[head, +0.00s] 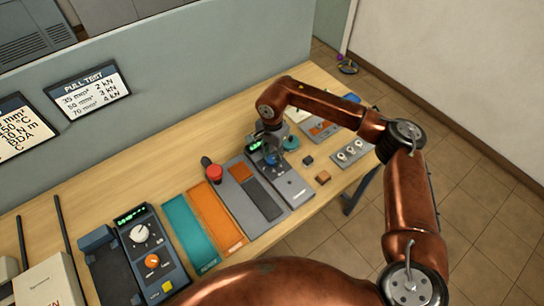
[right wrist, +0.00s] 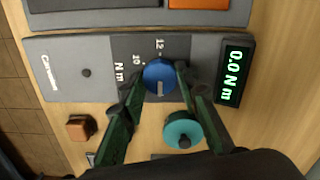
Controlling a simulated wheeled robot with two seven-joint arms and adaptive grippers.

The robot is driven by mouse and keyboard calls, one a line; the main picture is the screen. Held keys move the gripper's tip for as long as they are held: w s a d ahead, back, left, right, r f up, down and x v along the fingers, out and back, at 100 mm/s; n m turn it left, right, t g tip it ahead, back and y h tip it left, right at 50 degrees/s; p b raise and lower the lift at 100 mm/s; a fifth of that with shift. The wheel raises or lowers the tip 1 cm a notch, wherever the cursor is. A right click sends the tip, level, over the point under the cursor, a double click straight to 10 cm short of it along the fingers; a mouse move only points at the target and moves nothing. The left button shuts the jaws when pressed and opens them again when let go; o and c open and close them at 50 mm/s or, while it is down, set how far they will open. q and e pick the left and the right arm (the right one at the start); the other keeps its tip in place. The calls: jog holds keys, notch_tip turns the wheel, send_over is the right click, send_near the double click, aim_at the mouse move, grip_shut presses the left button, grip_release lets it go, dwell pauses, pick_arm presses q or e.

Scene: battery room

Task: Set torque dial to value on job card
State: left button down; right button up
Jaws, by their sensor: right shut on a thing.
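The torque dial is a blue knob (right wrist: 160,75) on a grey torque unit (head: 297,192). In the right wrist view a pale mark shows on its lower side, and scale numbers 10 and 12 beside N m. The unit's display (right wrist: 234,76) reads 0.0 N m in green. My right gripper (head: 270,155) is over the unit, its fingers on both sides of the knob, shut on it. My left gripper is not in view.
A teal round piece (right wrist: 184,132) stands close beside the right finger. A small brown block (head: 323,177) and a dark block (head: 308,160) lie nearby. A pull test card (head: 88,90) hangs on the partition.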

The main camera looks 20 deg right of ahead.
jog(key=shift+m, duration=0.3)
jog(key=m+p, duration=0.1)
jog(key=m, duration=0.5)
jog(key=shift+r+p, duration=0.1)
jog(key=shift+p, duration=0.25)
jog(key=m+p, duration=0.2)
jog(key=m, duration=0.4)
jog(key=shift+m, duration=0.3)
jog(key=m+p, duration=0.2)
jog(key=m, duration=0.3)
jog(key=m+p, duration=0.1)
jog(key=m, duration=0.4)
jog(key=shift+p, duration=0.35)
jog(key=shift+m, duration=0.4)
jog(key=o, duration=1.2)
jog(key=shift+c, duration=0.2)
